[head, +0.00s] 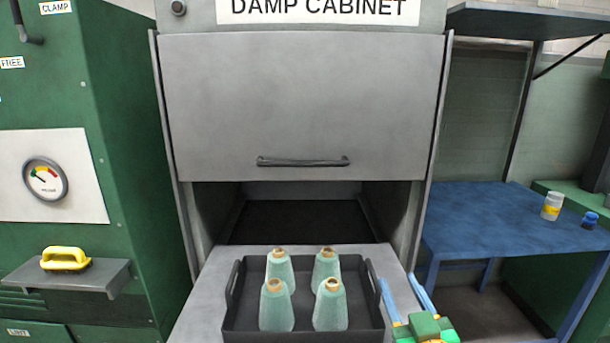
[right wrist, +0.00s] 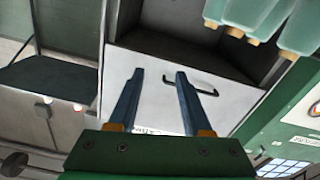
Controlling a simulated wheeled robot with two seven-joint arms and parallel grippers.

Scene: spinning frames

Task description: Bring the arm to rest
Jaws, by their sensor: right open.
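My right gripper (head: 396,278) is at the bottom of the head view, just right of the dark tray. Its two blue fingers are apart with nothing between them; the right wrist view shows the same empty gap (right wrist: 160,76). The dark tray (head: 235,322) rests on a grey shelf (head: 205,315) before the damp cabinet and holds several upright pale green yarn cones (head: 277,308). Cones (right wrist: 245,12) also show in the right wrist view's upper right corner. My left gripper is not in view.
The damp cabinet's grey door (head: 300,110) is partly raised, with a dark opening (head: 300,220) below its handle (head: 302,161). A blue table (head: 480,220) at right holds a small jar (head: 552,206) and a blue item (head: 590,220). A green machine (head: 120,170) stands left.

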